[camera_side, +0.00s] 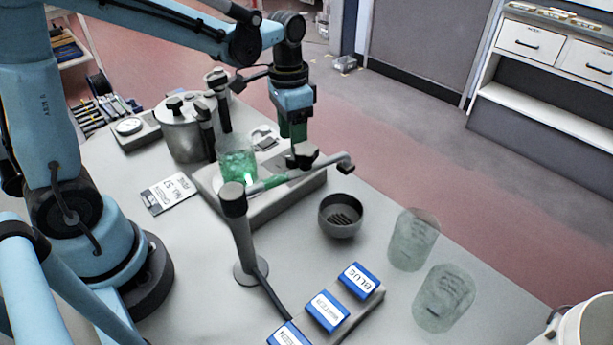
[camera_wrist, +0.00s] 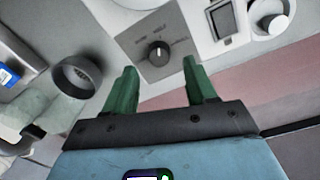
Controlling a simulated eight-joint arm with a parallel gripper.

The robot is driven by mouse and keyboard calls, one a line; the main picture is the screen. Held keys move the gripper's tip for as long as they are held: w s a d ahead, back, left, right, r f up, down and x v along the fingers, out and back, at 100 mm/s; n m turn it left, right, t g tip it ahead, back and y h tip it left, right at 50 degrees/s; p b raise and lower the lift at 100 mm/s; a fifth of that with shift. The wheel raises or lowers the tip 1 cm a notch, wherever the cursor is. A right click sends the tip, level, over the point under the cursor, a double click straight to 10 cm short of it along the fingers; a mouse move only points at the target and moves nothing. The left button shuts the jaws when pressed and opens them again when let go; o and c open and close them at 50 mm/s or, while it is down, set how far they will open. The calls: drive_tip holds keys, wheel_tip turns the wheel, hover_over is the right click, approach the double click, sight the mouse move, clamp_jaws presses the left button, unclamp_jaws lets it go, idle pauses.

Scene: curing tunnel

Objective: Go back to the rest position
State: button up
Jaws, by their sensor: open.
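My gripper (camera_side: 293,130) hangs over the right part of a grey base unit (camera_side: 262,212) in the side view. Its green fingers point down, above or close to a dark knob (camera_side: 304,154). In the wrist view my gripper (camera_wrist: 160,66) has its two green fingers wide apart with nothing between them. A control panel with a dial (camera_wrist: 158,49) lies beyond the fingertips. I cannot tell how far above the panel the fingertips are. A clear beaker with green contents (camera_side: 237,162) stands on the base unit, left of my gripper.
A rod on a stand (camera_side: 240,232) reaches across in front of the unit. A dark bowl (camera_side: 340,217), blue labelled blocks (camera_side: 327,311) and two translucent cups (camera_side: 413,240) (camera_side: 443,298) stand to the right and front. A metal pot (camera_side: 184,137) stands behind left.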

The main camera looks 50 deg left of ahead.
wheel_tip(320, 180, down, 4)
drive_tip(key=n, duration=0.9)
drive_tip(key=shift+s+n, duration=0.1)
drive_tip(key=shift+n, duration=0.3)
drive_tip(key=n, duration=0.4)
drive_tip(key=shift+t, duration=0.3)
drive_tip(key=n, duration=0.5)
drive_tip(key=shift+s, duration=0.1)
